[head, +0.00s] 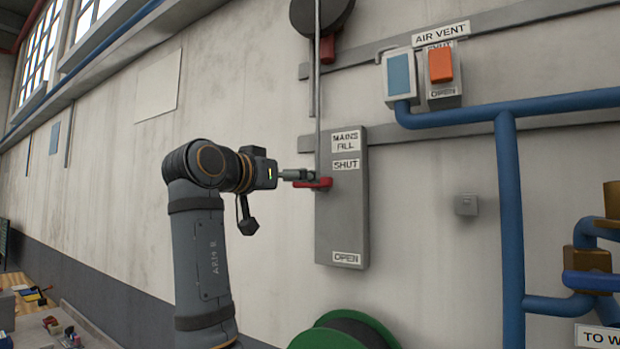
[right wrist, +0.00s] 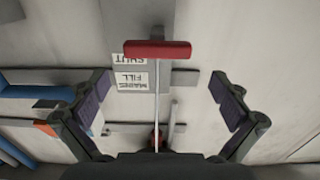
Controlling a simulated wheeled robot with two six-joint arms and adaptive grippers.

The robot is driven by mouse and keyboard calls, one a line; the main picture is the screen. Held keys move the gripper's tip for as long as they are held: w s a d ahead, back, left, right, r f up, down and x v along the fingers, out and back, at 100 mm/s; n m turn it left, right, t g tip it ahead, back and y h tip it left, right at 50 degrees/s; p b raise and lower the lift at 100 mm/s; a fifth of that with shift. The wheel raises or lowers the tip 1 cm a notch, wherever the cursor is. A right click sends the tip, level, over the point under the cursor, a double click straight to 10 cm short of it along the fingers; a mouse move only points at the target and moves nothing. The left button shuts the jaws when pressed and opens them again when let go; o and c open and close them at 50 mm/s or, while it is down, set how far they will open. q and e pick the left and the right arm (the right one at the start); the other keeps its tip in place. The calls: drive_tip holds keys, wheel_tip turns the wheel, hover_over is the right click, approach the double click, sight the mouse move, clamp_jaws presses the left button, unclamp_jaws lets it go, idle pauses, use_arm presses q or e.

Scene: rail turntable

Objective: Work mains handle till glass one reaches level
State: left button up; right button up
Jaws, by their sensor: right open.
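The mains fill handle (head: 318,183) is a red bar on a grey wall plate (head: 342,220), level with its SHUT label at the upper part; the OPEN label is at the bottom. In the right wrist view, which is upside down, the red handle (right wrist: 158,49) lies crosswise with a thin rod running from it. My right gripper (head: 300,176) is beside the handle in the head view. In the wrist view its fingers (right wrist: 160,82) are spread wide with nothing between the pads but the rod line behind. I cannot identify glass one. My left gripper is not seen.
A dark wheel (head: 322,14) is above the plate. An orange air vent handle (head: 441,64) and a blue-windowed box (head: 399,76) are upper right. Blue pipes (head: 508,200) run along the right. A green reel (head: 342,335) stands below.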

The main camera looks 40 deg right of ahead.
drive_tip(key=p+x, duration=0.1)
drive_tip(key=x, duration=0.1)
drive_tip(key=p+x, duration=0.1)
drive_tip(key=x, duration=0.2)
drive_tip(key=p+x, duration=0.1)
drive_tip(key=x, duration=0.1)
drive_tip(key=shift+s+d, duration=0.15)
drive_tip(key=shift+d, duration=0.55)
drive_tip(key=shift+f, duration=0.1)
drive_tip(key=shift+w+a, duration=0.1)
drive_tip(key=shift+w, duration=0.15)
drive_tip(key=shift+c, duration=0.3)
